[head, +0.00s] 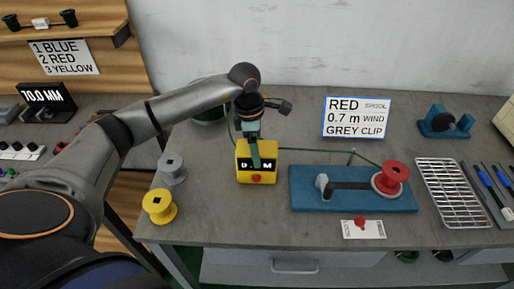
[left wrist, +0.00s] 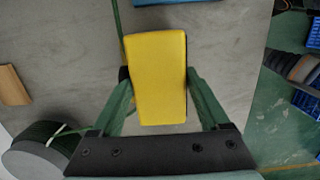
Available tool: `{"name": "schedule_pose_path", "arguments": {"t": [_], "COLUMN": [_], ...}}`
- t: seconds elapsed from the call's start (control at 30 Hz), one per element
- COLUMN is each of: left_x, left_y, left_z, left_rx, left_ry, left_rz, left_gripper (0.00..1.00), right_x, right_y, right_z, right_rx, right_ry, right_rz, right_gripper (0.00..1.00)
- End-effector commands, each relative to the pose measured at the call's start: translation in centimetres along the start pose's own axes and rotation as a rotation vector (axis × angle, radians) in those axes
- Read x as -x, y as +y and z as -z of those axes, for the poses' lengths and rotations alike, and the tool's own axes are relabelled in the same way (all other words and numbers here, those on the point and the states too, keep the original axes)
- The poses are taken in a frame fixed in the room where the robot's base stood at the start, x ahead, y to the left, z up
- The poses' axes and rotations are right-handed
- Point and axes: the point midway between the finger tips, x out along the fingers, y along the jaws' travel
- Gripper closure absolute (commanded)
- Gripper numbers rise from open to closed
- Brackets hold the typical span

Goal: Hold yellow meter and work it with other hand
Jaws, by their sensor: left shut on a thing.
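The yellow meter (head: 266,175) stands at the left-middle of the grey bench in the head view. It has a dark display, partly covered by a gripper finger, and a red button (head: 256,179) low on its front. My left gripper (head: 254,150) reaches down from above and is shut on the meter. In the left wrist view the yellow meter (left wrist: 157,78) sits between the two green fingers. A green wire (head: 315,150) runs from the meter to the red spool (head: 396,170) on the blue winder (head: 305,190). My right gripper does not show.
A grey spool (head: 172,168) and a yellow spool (head: 159,206) stand left of the meter. A sign (head: 356,117) reads RED, 0.7 m, GREY CLIP. A wire rack (head: 455,192) lies at the right. A card with a red knob (head: 363,228) lies in front of the winder.

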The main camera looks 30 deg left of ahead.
Motion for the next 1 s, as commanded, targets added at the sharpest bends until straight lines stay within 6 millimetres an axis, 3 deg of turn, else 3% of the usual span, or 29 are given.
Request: {"name": "schedule_pose_path", "arguments": {"t": [0.33,0.77,1.0], "left_x": [0.07,0.07,0.07], "left_y": [0.04,0.04,0.03], "left_z": [-0.03,-0.04,-0.04], "left_rx": [0.000,0.000,0.000], "left_ry": [-0.001,-0.001,-0.001], "left_rz": [-0.001,-0.001,-0.001], "left_gripper": [0.75,0.75,0.75], "right_x": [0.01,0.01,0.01], "right_y": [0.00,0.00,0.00], "right_z": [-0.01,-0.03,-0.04], "right_rx": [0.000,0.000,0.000], "right_ry": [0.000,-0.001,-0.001], "right_rz": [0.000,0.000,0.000], "right_gripper": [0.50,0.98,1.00]}}
